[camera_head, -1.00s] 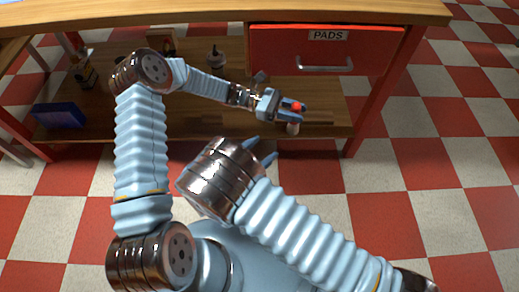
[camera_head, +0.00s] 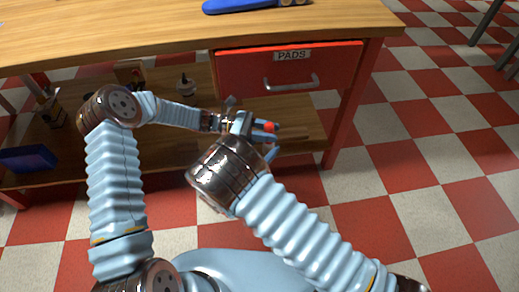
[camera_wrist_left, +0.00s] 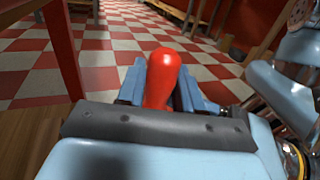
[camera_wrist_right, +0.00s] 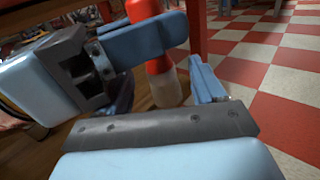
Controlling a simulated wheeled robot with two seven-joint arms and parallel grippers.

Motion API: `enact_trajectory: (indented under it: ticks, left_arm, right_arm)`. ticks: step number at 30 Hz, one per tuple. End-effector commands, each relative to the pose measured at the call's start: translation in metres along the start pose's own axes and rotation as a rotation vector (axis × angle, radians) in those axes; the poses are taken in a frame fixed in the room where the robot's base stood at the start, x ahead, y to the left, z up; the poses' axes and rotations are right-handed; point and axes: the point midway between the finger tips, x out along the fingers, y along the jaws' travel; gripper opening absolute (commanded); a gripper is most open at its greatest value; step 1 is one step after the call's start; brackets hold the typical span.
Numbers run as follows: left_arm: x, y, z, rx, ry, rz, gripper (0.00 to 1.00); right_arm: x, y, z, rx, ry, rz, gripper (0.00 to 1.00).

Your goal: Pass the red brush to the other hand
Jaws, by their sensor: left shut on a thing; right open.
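The red brush shows as a small red spot (camera_head: 268,126) at my left gripper's jaws in the head view. My left gripper (camera_head: 257,128) is shut on it. In the left wrist view its rounded red handle end (camera_wrist_left: 163,78) stands between the fingers. In the right wrist view the red handle (camera_wrist_right: 150,35) runs down to a pale, translucent lower part (camera_wrist_right: 166,88). My right gripper (camera_wrist_right: 165,92) is open around or just behind that lower part; contact cannot be told. Its left finger is partly hidden by my left gripper.
A wooden workbench (camera_head: 120,40) stands ahead, with a red drawer (camera_head: 285,72) labelled PADS. Its lower shelf (camera_head: 70,140) holds a small bottle (camera_head: 186,85) and a dark blue box (camera_head: 28,158). A blue tool (camera_head: 240,5) lies on top. Open checkered floor lies to the right.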

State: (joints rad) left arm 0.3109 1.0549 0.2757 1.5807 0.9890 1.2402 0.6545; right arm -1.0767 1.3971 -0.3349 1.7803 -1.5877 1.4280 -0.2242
Motion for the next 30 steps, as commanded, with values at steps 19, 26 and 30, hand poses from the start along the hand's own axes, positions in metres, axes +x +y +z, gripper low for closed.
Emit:
enact_trajectory:
  ticks: [19,26,30]
  left_arm:
    - [0.0002,-0.0001,0.0002,0.0,0.0,0.0,0.54]
    - [0.0001,0.0,0.0001,0.0,0.0,0.0,0.65]
    - [-0.0013,0.0001,0.0,0.0,0.0,0.0,0.65]
  right_arm:
    - [-0.0005,0.0003,0.0,0.0,0.0,0.0,0.07]
    - [-0.0005,0.0001,0.0,0.0,0.0,0.0,0.07]
    - [-0.0005,0.0001,0.0,0.0,0.0,0.0,0.07]
